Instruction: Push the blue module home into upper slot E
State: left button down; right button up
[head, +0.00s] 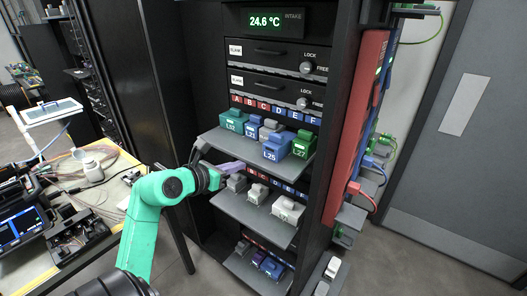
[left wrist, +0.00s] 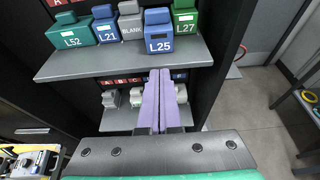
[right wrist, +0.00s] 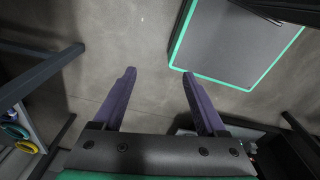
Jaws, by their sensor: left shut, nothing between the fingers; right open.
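The blue module L25 (head: 277,149) stands upright on the upper shelf (head: 225,140), farther forward than its neighbours and near the front edge. In the left wrist view L25 (left wrist: 158,44) is right of the grey blank. The blue E label (head: 296,115) is in the row behind it; the slot itself is hidden behind the modules. My left gripper (head: 237,166) is shut and empty, below the upper shelf and apart from L25. Its purple fingers (left wrist: 161,76) point towards the rack under L25. My right gripper (right wrist: 158,80) is open and empty over the floor.
Teal L52 (head: 231,122), blue L21 (head: 252,128), the grey blank (head: 268,128) and green L27 (head: 303,144) share the upper shelf. A middle shelf (head: 262,214) with grey modules is below. A red panel (head: 355,130) flanks the rack on the right.

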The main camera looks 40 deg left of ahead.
aim_at(275, 146)
pick_arm(q)
jog(key=shift+w+r+b+x, duration=0.1)
jog(key=shift+r+x, duration=0.2)
jog(key=shift+x, duration=2.2)
jog(key=shift+w+r+b+x, duration=0.15)
jog(key=shift+r+x, duration=0.15)
jog(key=shift+x, duration=2.15)
jog(key=shift+w+r+b+x, duration=0.1)
jog(key=shift+r+x, duration=0.2)
jog(key=shift+x, duration=2.2)
jog(key=shift+w+a+b, duration=0.15)
jog(key=shift+w+b, duration=0.15)
jog(key=shift+w, duration=2.4)
jog(key=shift+s+f, duration=0.1)
jog(key=shift+s, duration=0.3)
jog(key=s, duration=0.7)
jog(key=shift+s+p, duration=0.2)
jog(key=shift+p, duration=0.1)
pick_arm(e)
jog(key=w, duration=0.2)
jog(key=shift+w+f, duration=0.35)
pick_arm(q)
jog(key=shift+w, duration=0.1)
